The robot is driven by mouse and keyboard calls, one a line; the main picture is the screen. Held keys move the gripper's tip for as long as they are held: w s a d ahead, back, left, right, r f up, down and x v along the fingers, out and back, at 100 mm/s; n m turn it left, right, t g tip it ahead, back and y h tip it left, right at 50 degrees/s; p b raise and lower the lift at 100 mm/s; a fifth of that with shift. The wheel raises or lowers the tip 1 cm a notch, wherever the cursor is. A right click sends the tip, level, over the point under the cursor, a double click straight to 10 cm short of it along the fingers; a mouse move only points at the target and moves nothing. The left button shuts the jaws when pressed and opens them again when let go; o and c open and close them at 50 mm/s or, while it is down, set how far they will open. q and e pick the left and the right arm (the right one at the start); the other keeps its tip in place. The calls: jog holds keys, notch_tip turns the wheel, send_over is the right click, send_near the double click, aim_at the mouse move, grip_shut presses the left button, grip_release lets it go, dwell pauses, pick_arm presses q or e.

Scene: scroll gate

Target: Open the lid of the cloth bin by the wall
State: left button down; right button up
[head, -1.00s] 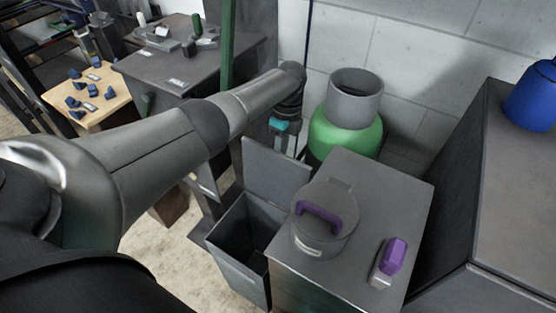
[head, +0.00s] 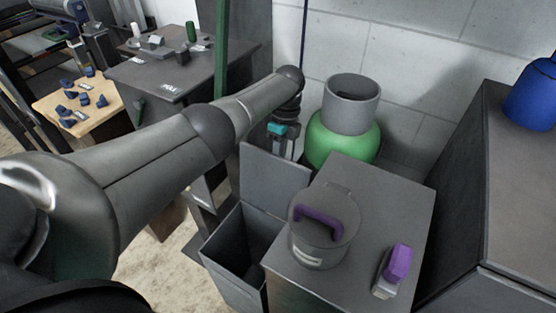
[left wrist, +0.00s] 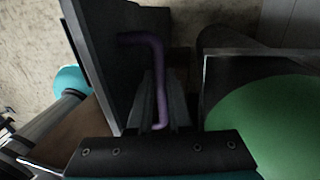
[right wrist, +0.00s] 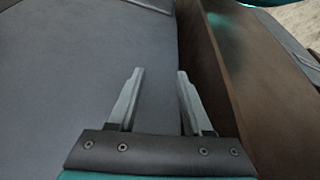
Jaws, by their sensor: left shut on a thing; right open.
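The grey cloth bin (head: 222,262) stands on the floor left of a grey cabinet, its mouth uncovered and its dark inside visible. Its lid (head: 275,180) stands about upright at the bin's back edge. My left gripper (head: 284,147) is behind the lid, its fingertips partly hidden by it. In the left wrist view the left gripper (left wrist: 160,88) is shut on a bent purple handle (left wrist: 152,42) on the lid's outer face (left wrist: 102,48). My right gripper (right wrist: 155,80) is open and empty in the right wrist view, over a plain grey surface; it is outside the head view.
The cabinet (head: 385,190) holds a round grey pot (head: 322,247) with a purple handle and a small purple-topped object (head: 397,265). A green container (head: 345,142) with a grey collar stands by the wall behind. A brown panel (right wrist: 225,90) is right of my right gripper.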

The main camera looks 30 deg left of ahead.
pick_arm(q)
jog(key=shift+w+f, duration=0.1)
jog(key=shift+f, duration=0.05)
jog(key=c, duration=0.9)
grip_release()
jog(key=shift+w, duration=0.2)
jog(key=shift+o, duration=0.3)
pick_arm(e)
jog(key=shift+w, duration=0.1)
pick_arm(q)
jog(key=p+v, duration=0.5)
jog(key=v, duration=1)
pick_arm(e)
jog(key=s+f+g, duration=0.2)
jog(key=s+f, duration=0.1)
jog(key=f, duration=0.7)
jog(key=shift+s+d+f, duration=0.15)
jog(key=shift+s+d, duration=0.15)
jog(key=shift+s, duration=0.1)
pick_arm(q)
jog(key=shift+s+d, duration=0.1)
jog(key=shift+s, duration=0.05)
pick_arm(e)
jog(key=shift+s, duration=0.1)
